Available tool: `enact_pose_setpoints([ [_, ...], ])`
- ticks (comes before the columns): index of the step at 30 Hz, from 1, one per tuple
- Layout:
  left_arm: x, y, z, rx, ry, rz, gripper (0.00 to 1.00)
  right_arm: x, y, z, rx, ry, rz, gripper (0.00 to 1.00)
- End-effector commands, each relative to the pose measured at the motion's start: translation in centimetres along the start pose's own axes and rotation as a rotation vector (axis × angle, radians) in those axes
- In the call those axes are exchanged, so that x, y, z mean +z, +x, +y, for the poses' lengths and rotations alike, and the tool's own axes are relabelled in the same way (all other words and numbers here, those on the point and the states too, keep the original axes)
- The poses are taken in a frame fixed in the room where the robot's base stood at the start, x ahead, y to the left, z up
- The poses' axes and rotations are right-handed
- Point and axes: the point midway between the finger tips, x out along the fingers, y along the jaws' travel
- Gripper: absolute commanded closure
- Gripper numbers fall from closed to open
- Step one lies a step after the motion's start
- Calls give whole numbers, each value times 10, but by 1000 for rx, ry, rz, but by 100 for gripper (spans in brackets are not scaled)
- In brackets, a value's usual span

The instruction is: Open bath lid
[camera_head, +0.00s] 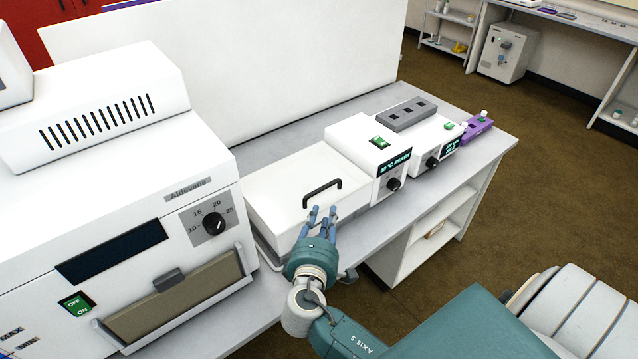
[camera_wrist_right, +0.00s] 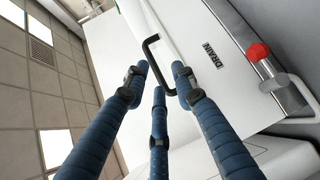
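The bath is a white box with a white lid (camera_head: 285,190) on the grey bench, and the lid looks shut. A black handle (camera_head: 322,191) stands on top of the lid. My right gripper (camera_head: 322,213) is at the near edge of the bath, just in front of the handle. Its blue fingers are spread with nothing between them. In the right wrist view the black handle (camera_wrist_right: 156,50) lies just beyond the open fingertips (camera_wrist_right: 160,80), and I cannot tell whether any finger touches it. My left gripper is not in view.
The wrist view shows a red-tipped drain tap (camera_wrist_right: 258,53) on the bath's side.

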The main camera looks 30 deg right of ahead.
Motion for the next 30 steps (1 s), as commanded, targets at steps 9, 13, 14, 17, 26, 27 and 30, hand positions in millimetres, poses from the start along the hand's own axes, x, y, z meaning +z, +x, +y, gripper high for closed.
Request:
enact_pose_setpoints([
  [9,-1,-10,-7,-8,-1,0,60,-5,26,23,62,-46,0,74],
  [13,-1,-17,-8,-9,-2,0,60,-5,52,25,62,-46,-1,74],
  [14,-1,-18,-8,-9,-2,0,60,-5,58,25,61,-45,-1,74],
  [17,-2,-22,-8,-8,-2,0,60,-6,76,25,60,-44,0,74],
  [26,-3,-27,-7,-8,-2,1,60,-6,107,24,57,-42,1,74],
  [27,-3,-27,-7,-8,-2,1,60,-6,108,24,57,-41,1,74],
  [30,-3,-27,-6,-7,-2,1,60,-6,109,24,57,-40,1,74],
])
